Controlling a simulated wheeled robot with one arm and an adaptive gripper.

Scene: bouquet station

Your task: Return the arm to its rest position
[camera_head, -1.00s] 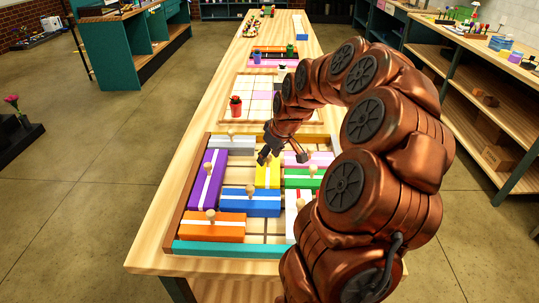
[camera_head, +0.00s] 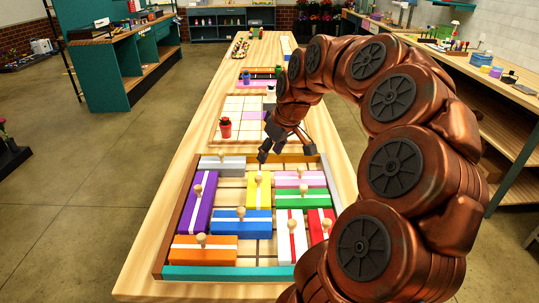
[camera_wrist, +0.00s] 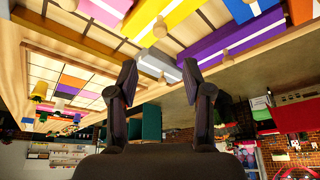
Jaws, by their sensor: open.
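My copper-coloured arm arches over the right side of the long wooden table. My gripper (camera_head: 284,150) hangs over the far edge of the sliding-block tray (camera_head: 216,273), with its fingers apart and nothing between them. In the wrist view my gripper (camera_wrist: 163,88) shows two dark fingers spread, with an empty gap. The wrist picture appears upside down, with the coloured blocks along its top. The purple block (camera_head: 203,192), blue block (camera_head: 227,226) and grey block (camera_head: 215,165) lie in the tray, apart from my fingers.
Beyond the tray is a grid board (camera_head: 240,106) with a red pot (camera_head: 225,127) on it. A teal workbench (camera_head: 111,69) stands at the left and wooden shelves (camera_head: 510,118) at the right. The floor left of the table is clear.

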